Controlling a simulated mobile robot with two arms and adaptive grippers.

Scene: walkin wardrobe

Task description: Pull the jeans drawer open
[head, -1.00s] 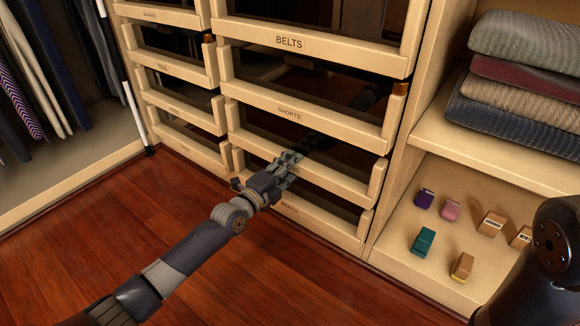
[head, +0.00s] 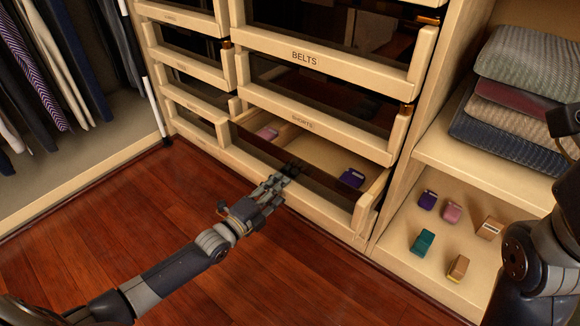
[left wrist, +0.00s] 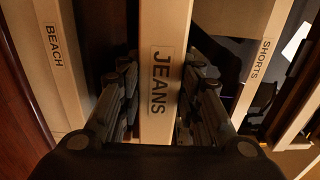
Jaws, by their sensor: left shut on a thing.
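The jeans drawer (head: 325,213) is below the shorts drawer in the head view and stands partly pulled out. A purple item (head: 352,178) and a pink item (head: 267,133) lie inside it. My left gripper (head: 286,174) is shut on the drawer's front. In the left wrist view the front rail labelled JEANS (left wrist: 163,70) sits between the two fingers. The gripper and arm hide the label in the head view. My right arm shows at the right edge; its fingertips are not visible.
Above are the shorts drawer (head: 310,127) and belts drawer (head: 315,62), both shut. The beach drawer (left wrist: 55,70) is beside the jeans rail in the left wrist view. Folded knitwear (head: 525,95) and small boxes (head: 422,242) are on shelves at right. The wooden floor in front is clear.

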